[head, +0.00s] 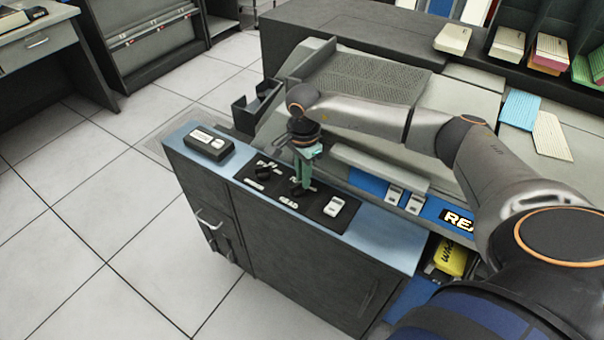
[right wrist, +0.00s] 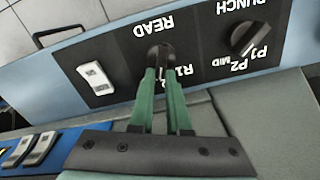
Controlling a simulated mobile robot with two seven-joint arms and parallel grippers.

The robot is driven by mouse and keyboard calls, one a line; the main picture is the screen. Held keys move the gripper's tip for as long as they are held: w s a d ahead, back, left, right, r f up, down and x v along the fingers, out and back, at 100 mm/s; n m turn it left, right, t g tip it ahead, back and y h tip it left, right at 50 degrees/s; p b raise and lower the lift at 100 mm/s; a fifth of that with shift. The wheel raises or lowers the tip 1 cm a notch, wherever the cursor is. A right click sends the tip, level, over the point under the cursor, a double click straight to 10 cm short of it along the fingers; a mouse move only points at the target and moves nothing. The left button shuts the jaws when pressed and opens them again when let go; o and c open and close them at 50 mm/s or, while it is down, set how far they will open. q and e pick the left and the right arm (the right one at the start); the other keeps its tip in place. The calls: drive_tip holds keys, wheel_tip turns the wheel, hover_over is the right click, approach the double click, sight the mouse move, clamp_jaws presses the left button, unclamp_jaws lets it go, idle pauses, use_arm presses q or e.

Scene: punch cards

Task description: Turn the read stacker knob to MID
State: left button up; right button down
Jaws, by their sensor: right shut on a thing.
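The read stacker knob (right wrist: 160,55) is a dark round knob on the black control panel (right wrist: 115,55), above the upside-down word READ in panel terms. My right gripper (right wrist: 161,76), with green fingers, is shut on this knob. In the head view my right gripper (head: 303,182) reaches down onto the same panel (head: 318,208). The fingers hide part of the knob and the labels beside it; R1 shows partly, and I cannot read the knob's pointer. My left gripper is not in view.
The similar punch knob (right wrist: 243,38) sits beside it, with P1, P2 and MID labels. A white rocker switch (right wrist: 96,77) is on the other side. A dark box with buttons (head: 208,143) lies on the blue top. Card stacks (head: 550,135) lie at the right.

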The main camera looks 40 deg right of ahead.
drive_tip(key=m, duration=0.4)
drive_tip(key=shift+s, duration=0.3)
drive_tip(key=shift+m, duration=0.3)
drive_tip(key=c, duration=1.1)
unclamp_jaws()
drive_tip(key=shift+c, duration=0.2)
drive_tip(key=shift+o, duration=1.3)
drive_tip(key=shift+s, duration=0.1)
drive_tip(key=shift+r, duration=0.1)
